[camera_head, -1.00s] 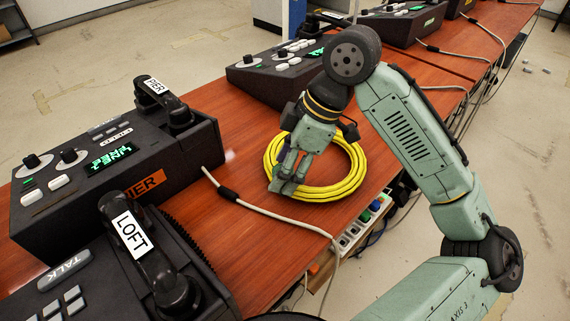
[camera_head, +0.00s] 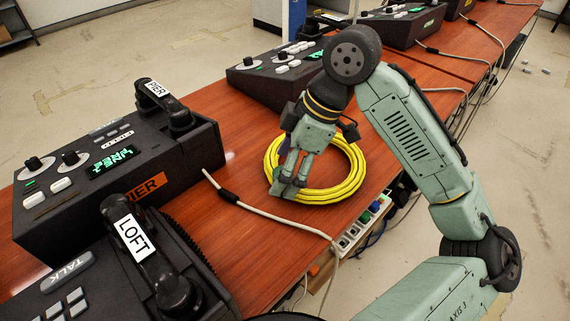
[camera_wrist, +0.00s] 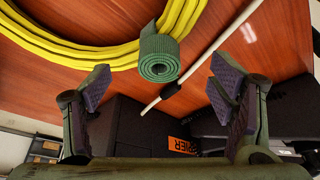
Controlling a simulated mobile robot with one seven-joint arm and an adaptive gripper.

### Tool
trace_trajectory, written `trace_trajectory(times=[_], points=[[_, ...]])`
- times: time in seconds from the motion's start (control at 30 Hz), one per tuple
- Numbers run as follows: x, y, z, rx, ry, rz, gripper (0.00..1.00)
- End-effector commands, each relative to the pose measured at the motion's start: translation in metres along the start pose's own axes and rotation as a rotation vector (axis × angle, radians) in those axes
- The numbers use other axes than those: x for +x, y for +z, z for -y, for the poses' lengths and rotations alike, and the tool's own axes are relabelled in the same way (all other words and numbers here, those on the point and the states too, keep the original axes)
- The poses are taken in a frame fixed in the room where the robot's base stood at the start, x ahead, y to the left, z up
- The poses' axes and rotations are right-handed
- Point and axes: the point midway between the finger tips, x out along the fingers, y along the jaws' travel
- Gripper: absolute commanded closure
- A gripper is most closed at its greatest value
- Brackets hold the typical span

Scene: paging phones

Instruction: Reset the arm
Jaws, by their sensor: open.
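My arm is bent above the reddish wooden desk (camera_head: 255,225). My gripper (camera_head: 287,190) points down in front of the coiled yellow cable (camera_head: 345,190) in the head view. In the wrist view my gripper (camera_wrist: 165,95) has its two padded fingers wide apart with nothing between them. In the head view a bit of green by the fingertips may be this strap, but I cannot tell.
The PIER phone (camera_head: 115,170) and the LOFT phone (camera_head: 140,255) stand at left, handsets on them. Another console (camera_head: 275,75) stands behind my gripper. A pale cord (camera_head: 275,220) crosses the desk. A power strip (camera_head: 355,230) sits at the desk's right edge.

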Motion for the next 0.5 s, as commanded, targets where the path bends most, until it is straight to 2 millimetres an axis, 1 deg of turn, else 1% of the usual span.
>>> trace_trajectory(times=[0.03, 0.5], points=[[-0.007, -0.003, 0.0, 0.0, 0.0, -0.001, 0.23], [-0.038, -0.016, 0.0, -0.001, 0.0, 0.0, 0.23]])
